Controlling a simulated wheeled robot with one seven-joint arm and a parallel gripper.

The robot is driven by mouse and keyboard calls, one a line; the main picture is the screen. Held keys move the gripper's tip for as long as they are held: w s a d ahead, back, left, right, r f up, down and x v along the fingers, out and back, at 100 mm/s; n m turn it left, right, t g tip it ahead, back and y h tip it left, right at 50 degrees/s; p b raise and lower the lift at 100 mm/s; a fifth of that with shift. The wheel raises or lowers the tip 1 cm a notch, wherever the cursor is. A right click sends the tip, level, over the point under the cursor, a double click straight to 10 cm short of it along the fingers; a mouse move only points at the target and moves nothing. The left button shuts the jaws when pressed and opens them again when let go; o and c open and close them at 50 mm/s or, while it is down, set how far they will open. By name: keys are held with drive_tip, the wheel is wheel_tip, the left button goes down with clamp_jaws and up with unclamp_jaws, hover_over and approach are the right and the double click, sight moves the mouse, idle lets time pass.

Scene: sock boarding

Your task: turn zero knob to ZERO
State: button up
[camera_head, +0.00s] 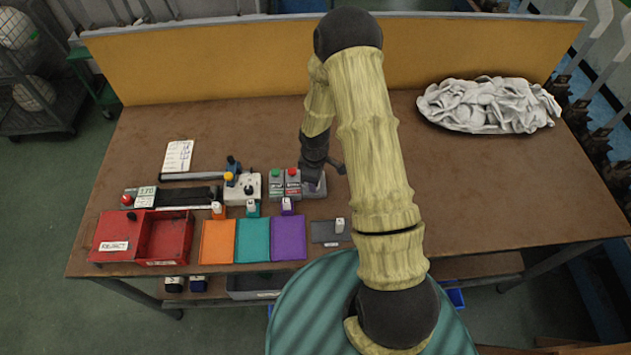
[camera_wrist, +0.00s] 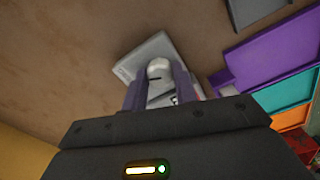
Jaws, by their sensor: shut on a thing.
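The zero knob (camera_wrist: 158,66) is pale grey and rounded, with a short dark mark, on a small grey box (camera_wrist: 128,68). In the wrist view my gripper (camera_wrist: 160,86) has one finger on each side of the knob and is shut on it. The fingers and palm hide part of the box and most of its lettering, so I cannot read where ZERO is. In the head view the box (camera_head: 315,189) stands right of the red-button and green-button boxes. My gripper (camera_head: 312,172) points down over it and hides the knob there.
Left of the box are a red-button box (camera_head: 292,186), a green-button box (camera_head: 276,187) and a white control box (camera_head: 243,190). Orange, teal and purple trays (camera_head: 289,240) and a dark plate (camera_head: 325,238) lie in front. A pile of pale cloth (camera_head: 487,104) is at back right.

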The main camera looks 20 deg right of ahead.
drive_tip(key=m+b, duration=0.1)
drive_tip(key=m, duration=0.3)
drive_tip(key=shift+m, duration=0.4)
drive_tip(key=o, duration=1)
drive_tip(key=shift+c, duration=0.2)
wheel_tip(320, 180, up, 18)
drive_tip(key=b, duration=0.2)
drive_tip(key=shift+f, duration=0.25)
